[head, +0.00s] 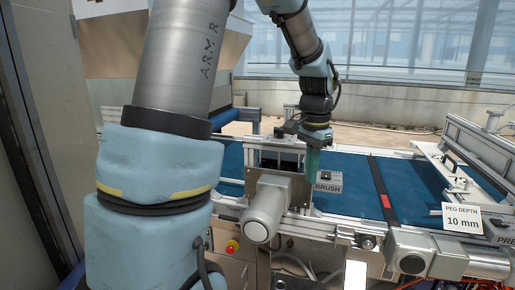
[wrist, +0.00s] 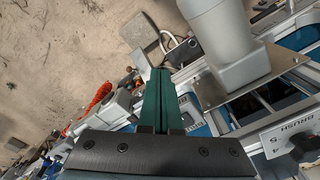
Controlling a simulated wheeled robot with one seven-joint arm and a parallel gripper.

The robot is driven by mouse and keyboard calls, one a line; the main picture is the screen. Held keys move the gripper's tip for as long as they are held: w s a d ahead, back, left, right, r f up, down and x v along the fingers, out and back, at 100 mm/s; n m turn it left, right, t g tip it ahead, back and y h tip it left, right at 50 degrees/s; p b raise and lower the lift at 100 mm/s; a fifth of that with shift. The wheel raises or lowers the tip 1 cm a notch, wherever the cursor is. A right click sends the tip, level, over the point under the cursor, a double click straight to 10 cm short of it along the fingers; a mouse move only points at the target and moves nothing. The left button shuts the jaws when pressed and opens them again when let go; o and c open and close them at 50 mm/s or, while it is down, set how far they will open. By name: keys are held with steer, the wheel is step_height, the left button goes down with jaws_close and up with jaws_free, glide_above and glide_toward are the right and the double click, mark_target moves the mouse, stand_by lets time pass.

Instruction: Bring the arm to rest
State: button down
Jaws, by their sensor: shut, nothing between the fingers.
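My arm comes down from the top of the head view, and its gripper (head: 312,172) hangs over the seeder, just left of the box marked BRUSH (head: 328,182). The gripper's green fingers point down and are together, with nothing between them. In the wrist view the gripper (wrist: 158,78) shows its two green fingers side by side above the dark palm. The fingers look near the grey motor (head: 267,212); whether they touch anything cannot be told. The motor also shows in the wrist view (wrist: 225,40).
The blue conveyor belt (head: 408,188) runs across the seeder to the right. A PEG DEPTH 10 mm sign (head: 462,218) stands at the right front. A red stop button (head: 232,246) is on the front below. In the wrist view, sandy floor (wrist: 60,50) lies open at the upper left.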

steer(key=a+f+n, duration=0.1)
steer(key=a, duration=0.2)
steer(key=s+a+n, duration=0.1)
steer(key=a+n, duration=0.1)
steer(key=a, duration=0.1)
steer(key=s+a+f+n, duration=0.1)
steer(key=a, duration=0.3)
steer(key=shift+f+n, duration=0.3)
steer(key=shift+f, duration=0.05)
steer(key=s+a+f+n+t, duration=0.1)
steer(key=s+a+f+n, duration=0.2)
steer(key=s+a+n, duration=0.3)
steer(key=a, duration=0.4)
steer(key=shift+f, duration=0.15)
steer(key=shift+s+a, duration=0.1)
